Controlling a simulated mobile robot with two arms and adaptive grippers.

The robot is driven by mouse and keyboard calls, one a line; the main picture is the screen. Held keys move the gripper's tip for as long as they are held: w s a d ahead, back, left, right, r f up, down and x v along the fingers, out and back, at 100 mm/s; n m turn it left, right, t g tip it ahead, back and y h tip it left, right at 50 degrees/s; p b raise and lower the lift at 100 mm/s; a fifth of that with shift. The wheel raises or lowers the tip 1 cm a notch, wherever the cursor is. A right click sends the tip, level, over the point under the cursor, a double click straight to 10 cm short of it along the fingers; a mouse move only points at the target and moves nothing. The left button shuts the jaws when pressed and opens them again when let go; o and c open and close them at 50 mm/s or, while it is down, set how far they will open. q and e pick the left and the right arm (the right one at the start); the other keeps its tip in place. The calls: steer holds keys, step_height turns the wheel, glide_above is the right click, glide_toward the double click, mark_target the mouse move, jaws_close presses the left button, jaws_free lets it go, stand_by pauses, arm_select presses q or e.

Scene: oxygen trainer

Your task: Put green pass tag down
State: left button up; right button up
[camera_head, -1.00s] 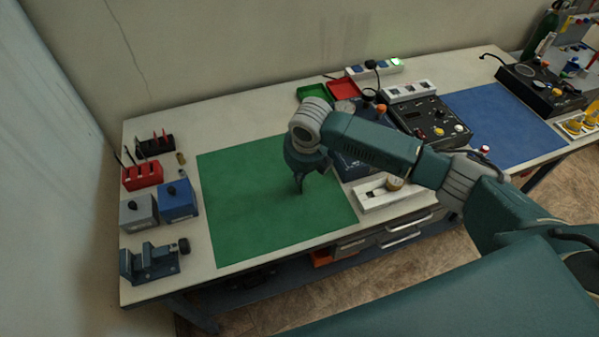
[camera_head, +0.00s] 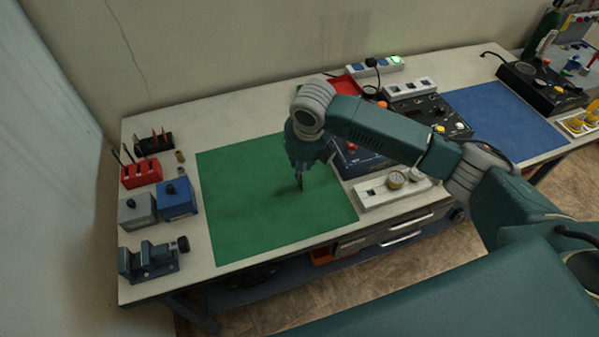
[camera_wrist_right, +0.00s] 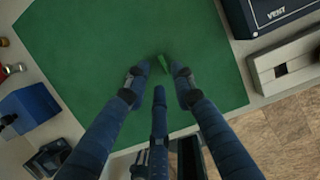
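The green pass tag (camera_wrist_right: 163,63) shows in the right wrist view as a small green piece over the green mat (camera_wrist_right: 95,50), between and slightly beyond my right fingertips. My right gripper (camera_wrist_right: 160,72) has its fingers apart, with gaps visible beside the tag. Whether the tag rests flat on the mat is hard to tell. In the head view, my right gripper (camera_head: 300,185) points down over the right half of the green mat (camera_head: 235,215). The tag cannot be made out there. My left gripper is not in view.
Left of the mat are a red rack (camera_head: 140,174), a blue box (camera_head: 177,199), a grey box (camera_head: 137,210) and a vise (camera_head: 150,260). Right of it stand a white gauge block (camera_head: 377,195) and a black control panel (camera_head: 425,117). The mat's left half is clear.

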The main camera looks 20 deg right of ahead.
steer(key=b+v, duration=0.1)
steer(key=v, duration=0.7)
